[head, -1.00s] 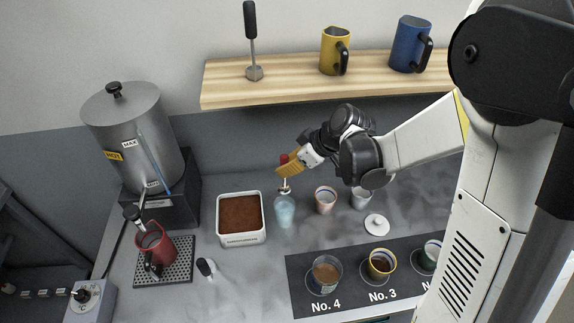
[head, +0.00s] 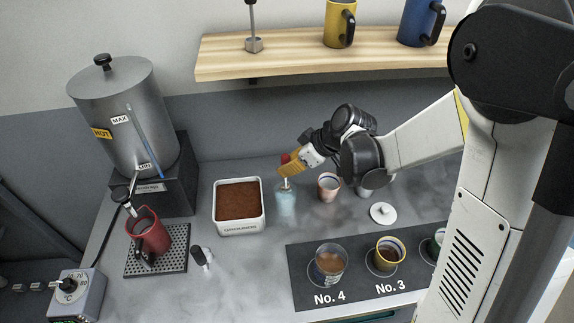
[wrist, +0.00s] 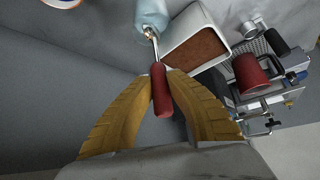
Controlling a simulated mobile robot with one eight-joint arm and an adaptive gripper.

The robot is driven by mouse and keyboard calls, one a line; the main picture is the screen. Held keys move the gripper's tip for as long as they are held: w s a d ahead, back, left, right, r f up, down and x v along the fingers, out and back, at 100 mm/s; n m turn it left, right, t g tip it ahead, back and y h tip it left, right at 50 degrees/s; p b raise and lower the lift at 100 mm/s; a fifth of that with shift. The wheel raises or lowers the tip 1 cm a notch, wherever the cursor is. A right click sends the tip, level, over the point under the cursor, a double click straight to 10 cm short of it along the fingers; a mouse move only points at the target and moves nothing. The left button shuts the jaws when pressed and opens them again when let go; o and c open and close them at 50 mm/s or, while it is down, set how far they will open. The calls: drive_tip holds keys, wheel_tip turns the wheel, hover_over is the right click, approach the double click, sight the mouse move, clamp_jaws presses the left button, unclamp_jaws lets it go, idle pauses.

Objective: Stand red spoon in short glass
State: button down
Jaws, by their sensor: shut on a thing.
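My gripper (head: 288,168) is shut on the red handle of the spoon (wrist: 161,90). The handle also shows above the yellow fingers in the head view (head: 285,158). The metal shaft points down toward a pale blue, translucent glass (head: 286,206). The spoon's metal end lies at the glass's mouth; I cannot tell whether it is inside. The blue glass is partly cut off in the wrist view (wrist: 152,12). A clear glass with brown contents (head: 330,262) stands at No. 4. I cannot tell which glass is the short one.
A white bin of brown grounds (head: 240,229) stands left of the blue glass. A pinkish cup (head: 328,187) and a white lid (head: 383,213) are to the right. A red pitcher (head: 150,236) stands on a drip tray. A wooden shelf (head: 300,58) runs behind.

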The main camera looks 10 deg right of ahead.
sight(287, 187)
drive_tip(key=shift+f+b, duration=2.5)
drive_tip(key=shift+f, duration=0.6)
drive_tip(key=c, duration=1.4)
unclamp_jaws()
drive_tip(key=shift+o, duration=0.2)
drive_tip(key=v, duration=1.2)
